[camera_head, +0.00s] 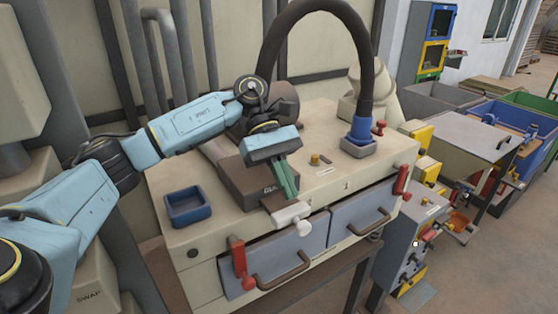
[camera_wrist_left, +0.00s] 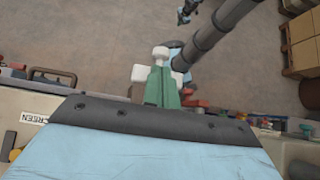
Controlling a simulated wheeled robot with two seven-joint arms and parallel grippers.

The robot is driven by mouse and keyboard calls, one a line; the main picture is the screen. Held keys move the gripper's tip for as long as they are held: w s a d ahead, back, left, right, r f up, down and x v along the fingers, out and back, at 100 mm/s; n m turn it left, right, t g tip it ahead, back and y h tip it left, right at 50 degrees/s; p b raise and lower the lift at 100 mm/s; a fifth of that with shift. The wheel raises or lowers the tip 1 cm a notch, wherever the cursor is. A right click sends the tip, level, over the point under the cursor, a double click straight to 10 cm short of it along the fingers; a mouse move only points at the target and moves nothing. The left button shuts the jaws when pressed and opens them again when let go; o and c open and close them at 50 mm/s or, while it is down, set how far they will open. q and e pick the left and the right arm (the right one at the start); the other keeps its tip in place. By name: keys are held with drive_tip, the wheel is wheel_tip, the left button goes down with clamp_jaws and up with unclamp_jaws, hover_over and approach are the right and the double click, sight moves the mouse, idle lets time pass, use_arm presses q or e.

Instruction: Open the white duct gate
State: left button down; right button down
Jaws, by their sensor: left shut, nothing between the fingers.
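The white duct gate shows as a white handle (camera_head: 290,214) with a rounded knob, on the front top edge of the beige cabinet, above the grey drawers. My left gripper (camera_head: 288,191) reaches in from the left, its green fingers shut with nothing between them. The fingertips are right at the handle's upper side; I cannot tell whether they touch it. In the left wrist view, the white handle (camera_wrist_left: 160,52) shows just beyond the tips of the green fingers (camera_wrist_left: 161,85), partly hidden behind them.
The beige cabinet (camera_head: 200,240) carries a blue tray (camera_head: 187,207), a brown box (camera_head: 245,180) and a black hose (camera_head: 365,75) on a blue collar. Red handles (camera_head: 240,262) flank the grey drawers (camera_head: 275,262). Open floor lies in front at right.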

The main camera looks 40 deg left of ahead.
sight(304, 221)
use_arm(q)
drive_tip(key=shift+p+x, duration=0.45)
drive_tip(key=shift+x, duration=1.35)
drive_tip(key=shift+s+d+f+b, duration=0.15)
drive_tip(key=shift+s+d+b, duration=0.1)
drive_tip(key=shift+d+b, duration=0.55)
drive_tip(key=shift+s+d+b, duration=0.15)
drive_tip(key=shift+b, duration=0.2)
drive_tip(key=v, duration=1)
drive_tip(key=shift+p, duration=0.45)
